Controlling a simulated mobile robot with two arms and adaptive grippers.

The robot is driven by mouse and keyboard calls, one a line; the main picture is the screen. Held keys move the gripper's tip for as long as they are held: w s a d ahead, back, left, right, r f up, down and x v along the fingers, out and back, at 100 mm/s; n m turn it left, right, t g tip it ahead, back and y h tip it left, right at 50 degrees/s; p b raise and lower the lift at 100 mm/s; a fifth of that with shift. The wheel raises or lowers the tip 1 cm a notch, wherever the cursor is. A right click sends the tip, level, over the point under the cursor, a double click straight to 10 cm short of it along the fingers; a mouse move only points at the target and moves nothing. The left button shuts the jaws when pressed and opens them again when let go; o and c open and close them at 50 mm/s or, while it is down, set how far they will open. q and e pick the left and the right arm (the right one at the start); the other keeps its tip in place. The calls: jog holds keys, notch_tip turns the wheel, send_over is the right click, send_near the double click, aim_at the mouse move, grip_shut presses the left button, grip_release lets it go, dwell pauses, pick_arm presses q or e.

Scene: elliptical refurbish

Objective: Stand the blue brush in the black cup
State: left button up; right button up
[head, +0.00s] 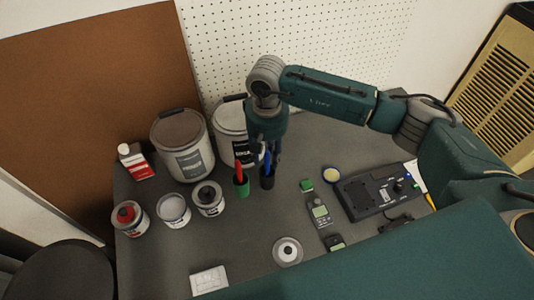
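The blue brush (267,162) is upright, with its lower end at or inside the mouth of the black cup (267,182). I cannot tell how deep it sits. My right gripper (266,155) points down just above the black cup, with its fingers around or right beside the brush's upper part. The fingers hide part of the brush, and whether they grip it cannot be made out. My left gripper is not in view.
A green cup (241,189) with a red brush (239,172) stands close left of the black cup. Large paint cans (183,146) stand behind, small cans (173,210) to the left. A black device (373,193) and a meter (319,212) lie to the right. The table's front middle is fairly clear.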

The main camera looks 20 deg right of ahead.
jog(key=shift+r, duration=0.1)
notch_tip(320, 180, up, 12)
dwell(0.5)
jog(key=shift+s+f, duration=0.1)
jog(key=shift+f, duration=0.1)
dwell(0.7)
